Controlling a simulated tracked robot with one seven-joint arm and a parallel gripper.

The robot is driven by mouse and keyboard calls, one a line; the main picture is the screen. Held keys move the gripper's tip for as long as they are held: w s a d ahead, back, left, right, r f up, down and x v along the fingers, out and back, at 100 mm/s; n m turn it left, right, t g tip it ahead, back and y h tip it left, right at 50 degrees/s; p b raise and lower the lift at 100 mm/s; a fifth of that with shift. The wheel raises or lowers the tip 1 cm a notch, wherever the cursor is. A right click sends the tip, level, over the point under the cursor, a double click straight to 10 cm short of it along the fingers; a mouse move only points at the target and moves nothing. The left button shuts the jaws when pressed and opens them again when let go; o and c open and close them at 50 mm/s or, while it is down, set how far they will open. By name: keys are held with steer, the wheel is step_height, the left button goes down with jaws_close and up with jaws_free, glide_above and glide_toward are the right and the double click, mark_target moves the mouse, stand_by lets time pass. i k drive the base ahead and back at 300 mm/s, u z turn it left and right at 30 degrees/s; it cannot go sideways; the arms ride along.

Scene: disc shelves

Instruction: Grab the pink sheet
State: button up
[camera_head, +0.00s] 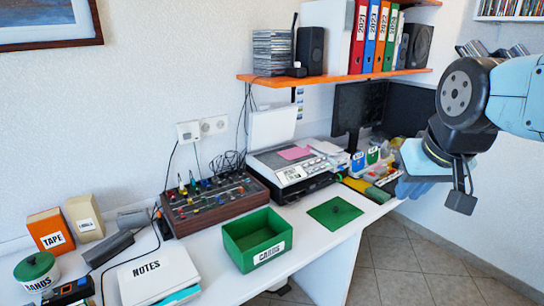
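The pink sheet (294,153) is small and lies flat on the glass of an open printer-scanner (290,174) on the white desk. The scanner lid (271,127) stands raised behind it.
A mixer (215,203) stands left of the printer. A green box (257,239) and its green lid (335,213) lie in front. An orange shelf (330,79) with binders and speakers hangs above. Dark monitors (358,107) stand behind, right of the printer.

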mark_target(290, 154)
steer(key=u, duration=0.15)
steer(key=i, duration=1)
steer(key=z, duration=0.05)
